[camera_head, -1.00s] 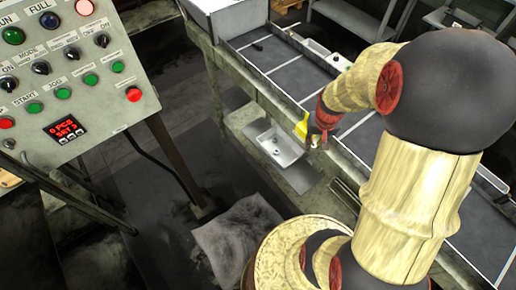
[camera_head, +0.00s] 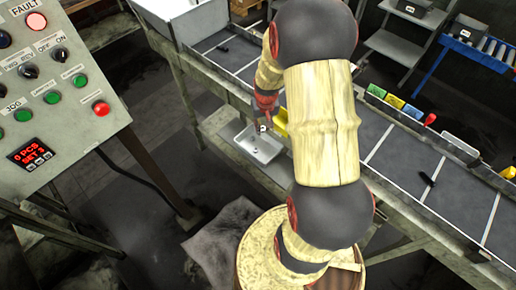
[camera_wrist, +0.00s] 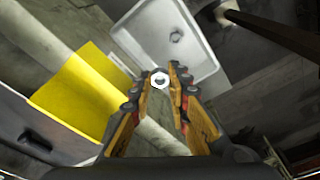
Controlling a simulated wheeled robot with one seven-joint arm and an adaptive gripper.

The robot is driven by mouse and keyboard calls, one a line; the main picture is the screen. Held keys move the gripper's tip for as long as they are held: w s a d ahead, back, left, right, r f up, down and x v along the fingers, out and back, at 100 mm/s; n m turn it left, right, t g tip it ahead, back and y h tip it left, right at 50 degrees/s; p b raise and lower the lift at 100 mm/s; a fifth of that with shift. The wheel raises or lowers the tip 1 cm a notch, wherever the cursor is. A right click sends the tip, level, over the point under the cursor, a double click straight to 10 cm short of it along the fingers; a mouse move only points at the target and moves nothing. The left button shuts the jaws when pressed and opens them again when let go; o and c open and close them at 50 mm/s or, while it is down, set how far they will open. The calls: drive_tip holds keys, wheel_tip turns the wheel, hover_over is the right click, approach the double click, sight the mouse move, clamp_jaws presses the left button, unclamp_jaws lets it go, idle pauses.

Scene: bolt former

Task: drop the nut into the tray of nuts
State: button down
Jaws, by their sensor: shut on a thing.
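A small silvery hex nut (camera_wrist: 160,80) is pinched between the two fingertips of my gripper (camera_wrist: 160,82) in the wrist view. In the head view my gripper (camera_head: 263,122) points down above the pale metal tray (camera_head: 250,147), close to its upper edge. The tray (camera_wrist: 203,62) also shows in the wrist view, beyond the fingertips, at the top middle. One small roundish piece (camera_wrist: 176,36) lies in it; I cannot tell whether it is a nut. The nut is apart from the tray, and the height between them is hard to judge.
A yellow bin or panel (camera_wrist: 75,90) is close at the left of my gripper in the wrist view. A long bench with divided dark top (camera_head: 385,160) runs behind my arm. A control panel (camera_head: 50,80) stands at the left. A grey cloth (camera_head: 215,245) lies in front.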

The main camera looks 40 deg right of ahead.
drive_tip(key=shift+f+b, duration=0.55)
drive_tip(key=shift+f, duration=0.75)
drive_tip(key=c, duration=1.6)
unclamp_jaws()
drive_tip(key=r, duration=0.4)
drive_tip(key=s+r, duration=0.1)
drive_tip(key=r, duration=0.3)
drive_tip(key=a+r, duration=0.1)
drive_tip(key=r, duration=0.3)
drive_tip(key=shift+s, duration=0.3)
